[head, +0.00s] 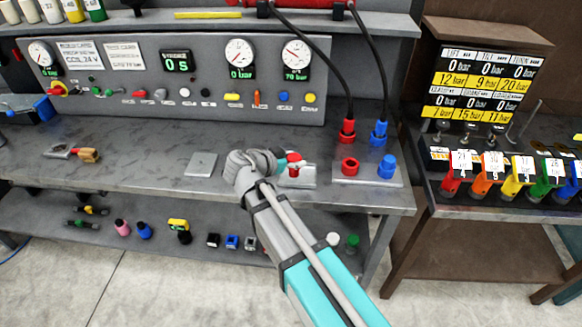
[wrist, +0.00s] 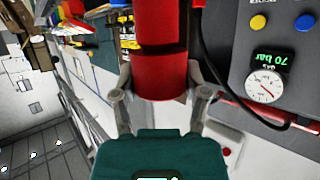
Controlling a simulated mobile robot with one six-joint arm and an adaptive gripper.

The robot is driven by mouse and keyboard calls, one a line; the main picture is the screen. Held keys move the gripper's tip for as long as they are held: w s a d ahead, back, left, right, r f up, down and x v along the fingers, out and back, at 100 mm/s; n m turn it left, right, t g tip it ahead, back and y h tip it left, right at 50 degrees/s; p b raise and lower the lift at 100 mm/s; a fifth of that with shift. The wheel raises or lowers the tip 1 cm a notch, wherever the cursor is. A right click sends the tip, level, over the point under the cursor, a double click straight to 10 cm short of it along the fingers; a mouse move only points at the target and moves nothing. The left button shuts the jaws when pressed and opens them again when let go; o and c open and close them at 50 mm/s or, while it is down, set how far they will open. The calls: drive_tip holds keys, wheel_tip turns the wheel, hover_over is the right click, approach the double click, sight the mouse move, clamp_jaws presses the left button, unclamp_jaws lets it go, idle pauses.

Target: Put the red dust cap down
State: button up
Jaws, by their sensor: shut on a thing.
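My gripper (wrist: 160,98) is closed around a red cylindrical piece, the red dust cap (wrist: 160,72), which fills the space between its two fingers in the wrist view. In the head view, my gripper (head: 291,163) is over the workbench (head: 130,150), pointing right, with a bit of the red cap (head: 294,157) showing at its fingers. A small pale plate (head: 302,181) is just below it. I cannot tell whether the cap touches that plate.
Right of my gripper, a plate (head: 345,177) holds a red socket (head: 350,165) and a blue fitting (head: 387,167). Behind them are red (head: 347,131) and blue (head: 379,132) hose plugs. A grey square plate (head: 201,164) lies left. The gauge panel (head: 180,80) stands behind.

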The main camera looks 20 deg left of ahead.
drive_tip(key=w+a+f+b, duration=0.5)
drive_tip(key=w+f+b, duration=0.2)
drive_tip(key=w, duration=0.3)
drive_tip(key=shift+a+f+b, duration=0.3)
drive_tip(key=shift+f+b, duration=0.1)
drive_tip(key=shift+f, duration=0.25)
drive_tip(key=shift+w+a+f+b, duration=0.1)
drive_tip(key=shift+w+f+b, duration=0.15)
drive_tip(key=shift+f+b, duration=0.15)
drive_tip(key=shift+w+a+f+b, duration=0.1)
drive_tip(key=shift+w+f+b, duration=0.05)
drive_tip(key=shift+f+b, duration=1.45)
drive_tip(key=shift+f, duration=0.05)
drive_tip(key=shift+f, duration=0.15)
